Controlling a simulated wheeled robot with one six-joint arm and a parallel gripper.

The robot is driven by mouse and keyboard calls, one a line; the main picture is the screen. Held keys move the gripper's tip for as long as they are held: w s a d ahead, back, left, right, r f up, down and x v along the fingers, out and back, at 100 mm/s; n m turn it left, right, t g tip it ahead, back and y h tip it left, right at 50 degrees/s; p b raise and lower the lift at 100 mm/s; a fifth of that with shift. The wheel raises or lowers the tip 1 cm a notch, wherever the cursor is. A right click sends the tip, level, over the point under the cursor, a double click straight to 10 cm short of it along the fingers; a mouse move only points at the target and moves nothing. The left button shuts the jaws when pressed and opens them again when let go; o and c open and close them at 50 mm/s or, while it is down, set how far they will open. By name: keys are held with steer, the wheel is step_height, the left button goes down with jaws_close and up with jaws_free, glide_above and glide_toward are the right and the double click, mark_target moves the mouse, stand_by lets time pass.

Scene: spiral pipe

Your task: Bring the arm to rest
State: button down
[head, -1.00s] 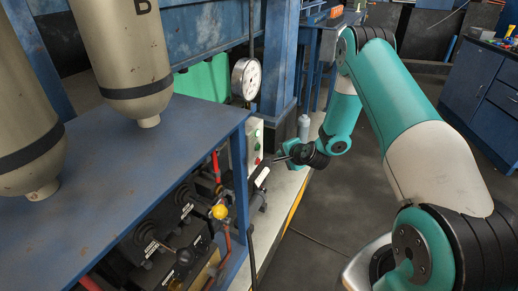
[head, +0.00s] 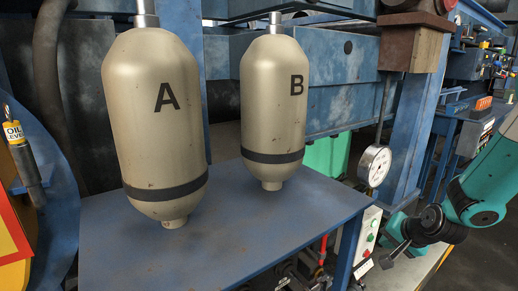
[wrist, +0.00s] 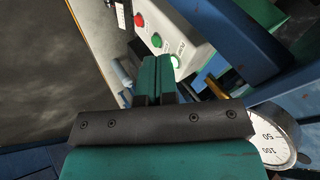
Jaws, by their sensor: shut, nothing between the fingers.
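My arm (head: 482,188) is at the right edge of the head view, partly cut off. My gripper (head: 386,261) is low on that side, below the round pressure gauge (head: 375,166) and near the white control box (head: 366,243). In the wrist view my gripper (wrist: 158,68) shows its two teal fingers together, with nothing between them. There the control box (wrist: 165,28) with red and green buttons lies beyond the fingertips. The gauge (wrist: 272,138) is at the lower right. Whether the fingers touch the box cannot be told.
Two tan tanks marked A (head: 155,120) and B (head: 273,100) hang over a blue table (head: 225,235). A blue post (head: 408,140) stands behind the gauge. Open grey floor (wrist: 45,75) lies left in the wrist view.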

steer(key=s+a+r+n+g+h, duration=0.15)
steer(key=s+r+n, duration=0.3)
steer(key=s, duration=0.45)
steer(key=s+a+r+n+g, duration=0.35)
steer(key=s+r, duration=0.25)
steer(key=s, duration=0.3)
steer(key=s+a+r+n+g+y+p, duration=0.2)
steer(key=s+a+r+n+y+p, duration=0.2)
steer(key=s+a+r+n, duration=0.3)
steer(key=s+a+r, duration=0.4)
steer(key=a+r, duration=0.1)
steer(key=a, duration=0.2)
steer(key=shift+s+r+g+p, duration=0.3)
steer(key=shift+g, duration=0.1)
steer(key=shift+a+n, duration=0.1)
steer(key=shift+n, duration=0.2)
